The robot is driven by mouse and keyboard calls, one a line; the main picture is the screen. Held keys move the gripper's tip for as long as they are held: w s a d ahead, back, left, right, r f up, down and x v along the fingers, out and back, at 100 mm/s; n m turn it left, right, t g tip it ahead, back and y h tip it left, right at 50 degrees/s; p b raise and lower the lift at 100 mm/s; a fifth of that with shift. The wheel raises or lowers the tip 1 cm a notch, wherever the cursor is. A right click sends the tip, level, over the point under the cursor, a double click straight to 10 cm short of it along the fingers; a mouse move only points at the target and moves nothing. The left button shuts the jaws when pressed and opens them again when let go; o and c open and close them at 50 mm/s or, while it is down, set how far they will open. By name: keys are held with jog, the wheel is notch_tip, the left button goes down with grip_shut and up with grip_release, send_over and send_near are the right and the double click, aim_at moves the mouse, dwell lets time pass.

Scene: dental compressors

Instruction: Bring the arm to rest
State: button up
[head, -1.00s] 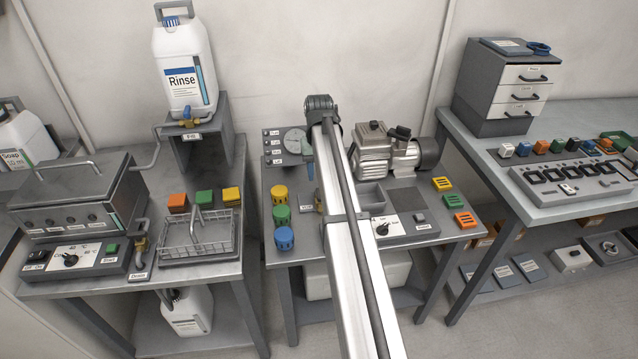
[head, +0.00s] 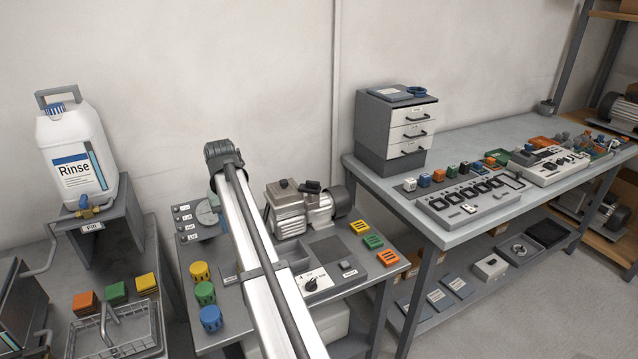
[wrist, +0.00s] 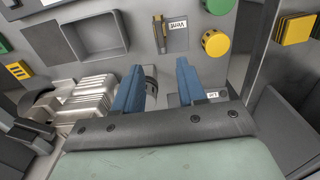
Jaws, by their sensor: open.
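My arm (head: 262,270) reaches out over the middle bench in the head view, its dark elbow-like joint beside the compressor. My gripper shows in the wrist view (wrist: 159,88), with two blue fingers apart and nothing between them. It hangs over the bench, near the silver finned compressor (wrist: 95,102) and a brass valve (wrist: 159,35) labelled Vent. A yellow round cap (wrist: 215,42) lies to the right of the valve. In the head view the gripper is mostly hidden behind the arm.
The compressor (head: 297,208) stands close to the right of my arm. Yellow, green and blue caps (head: 205,293) line the bench's left side. The rinse bottle (head: 77,155) stands on a raised stand at left. The right bench (head: 470,228) holds drawers and several coloured blocks.

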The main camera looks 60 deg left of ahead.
jog(key=shift+w, duration=0.1)
